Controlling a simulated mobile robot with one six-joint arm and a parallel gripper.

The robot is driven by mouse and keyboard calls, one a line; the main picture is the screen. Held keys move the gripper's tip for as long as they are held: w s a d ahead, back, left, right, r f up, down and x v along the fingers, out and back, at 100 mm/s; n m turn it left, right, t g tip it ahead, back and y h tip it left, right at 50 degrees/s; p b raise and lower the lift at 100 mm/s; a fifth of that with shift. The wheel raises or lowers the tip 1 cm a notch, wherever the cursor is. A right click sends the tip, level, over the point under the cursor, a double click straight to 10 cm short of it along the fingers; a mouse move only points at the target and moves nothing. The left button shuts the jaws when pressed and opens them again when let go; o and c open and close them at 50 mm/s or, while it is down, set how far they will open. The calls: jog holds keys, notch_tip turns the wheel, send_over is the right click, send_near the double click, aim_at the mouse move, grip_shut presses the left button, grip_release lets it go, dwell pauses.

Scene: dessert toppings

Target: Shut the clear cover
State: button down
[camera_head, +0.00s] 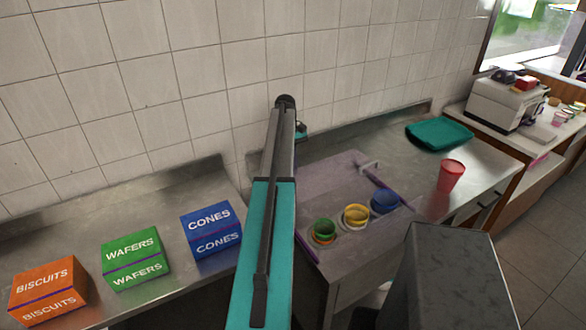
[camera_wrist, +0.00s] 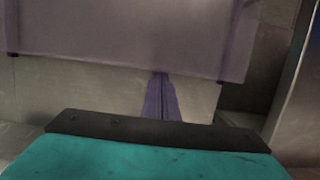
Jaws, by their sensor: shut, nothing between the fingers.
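The clear cover (camera_head: 325,182) is a see-through, purple-tinted panel with darker purple edges and a pale handle (camera_head: 368,165). In the head view it shows behind the green (camera_head: 323,231), yellow (camera_head: 356,215) and blue (camera_head: 384,202) bowls, which look uncovered. Its exact tilt is hard to tell. In the wrist view the cover (camera_wrist: 130,30) fills the upper part. My gripper (camera_wrist: 160,74) is shut and empty, its fingertips at the panel's lower edge; I cannot tell whether they touch it. My arm hides the gripper and the cover's left part in the head view.
Orange biscuits (camera_head: 48,291), green wafers (camera_head: 135,258) and blue cones (camera_head: 211,229) boxes stand on the left counter. The tiled wall (camera_head: 200,70) is close behind.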

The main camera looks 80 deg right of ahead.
aim_at(319, 192)
jog(key=s+a, duration=1.2)
jog(key=a, duration=0.1)
jog(key=shift+s+a, duration=0.4)
jog(key=shift+s, duration=0.1)
jog(key=shift+a+f, duration=0.1)
jog(key=p+v, duration=0.2)
jog(key=v, duration=0.1)
jog(key=p+v, duration=0.2)
jog(key=v, duration=0.1)
jog(key=p+v, duration=0.1)
jog(key=v, duration=0.2)
jog(key=shift+w+d+p, duration=0.1)
jog(key=shift+d+p, duration=0.2)
jog(key=shift+p, duration=0.1)
jog(key=shift+w+d+r, duration=0.1)
jog(key=shift+w+r, duration=0.05)
jog(key=shift+r, duration=0.45)
